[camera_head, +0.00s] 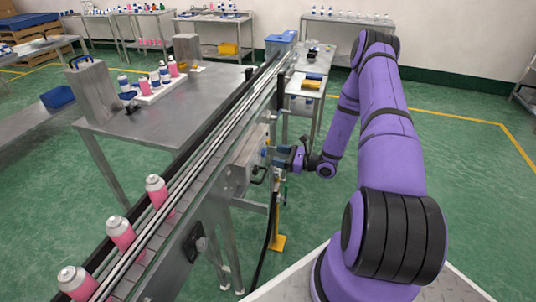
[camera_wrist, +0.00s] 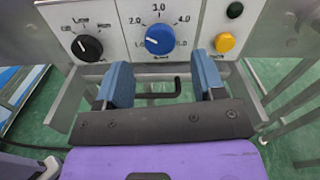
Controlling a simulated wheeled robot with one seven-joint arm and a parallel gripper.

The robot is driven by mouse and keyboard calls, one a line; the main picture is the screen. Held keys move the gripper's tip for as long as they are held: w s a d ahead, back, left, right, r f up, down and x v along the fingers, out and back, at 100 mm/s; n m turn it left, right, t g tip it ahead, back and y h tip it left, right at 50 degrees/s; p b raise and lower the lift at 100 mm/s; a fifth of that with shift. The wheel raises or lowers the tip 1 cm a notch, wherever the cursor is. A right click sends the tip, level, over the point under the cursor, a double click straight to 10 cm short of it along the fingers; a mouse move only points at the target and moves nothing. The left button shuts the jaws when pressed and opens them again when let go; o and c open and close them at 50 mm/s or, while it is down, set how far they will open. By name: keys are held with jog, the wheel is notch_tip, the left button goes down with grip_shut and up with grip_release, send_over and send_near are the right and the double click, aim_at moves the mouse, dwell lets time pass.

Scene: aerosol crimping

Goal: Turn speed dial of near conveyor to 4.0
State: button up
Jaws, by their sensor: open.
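The blue speed dial (camera_wrist: 160,39) is on a light grey control panel (camera_wrist: 122,14), with 2.0, 3.0 and 4.0 marked around its top. A pale mark shows on its left part, but I cannot read the setting exactly. My gripper (camera_wrist: 162,82) is open, its two blue fingers apart and empty, just short of the panel. The dial lies between and beyond the fingers in the wrist view, with no contact visible. In the head view my gripper (camera_head: 273,154) is at the side of the near conveyor (camera_head: 190,190); the dial cannot be made out there.
A black selector knob (camera_wrist: 87,47) is left of the dial, and a yellow button (camera_wrist: 225,42) and a black button (camera_wrist: 234,10) are to its right. A dark handle (camera_wrist: 163,90) lies below the panel. Pink-and-white cans (camera_head: 121,233) stand on the conveyor. Green floor is free at right.

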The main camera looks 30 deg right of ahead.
aim_at(266, 153)
jog(key=shift+x, duration=2.3)
jog(key=c, duration=0.9)
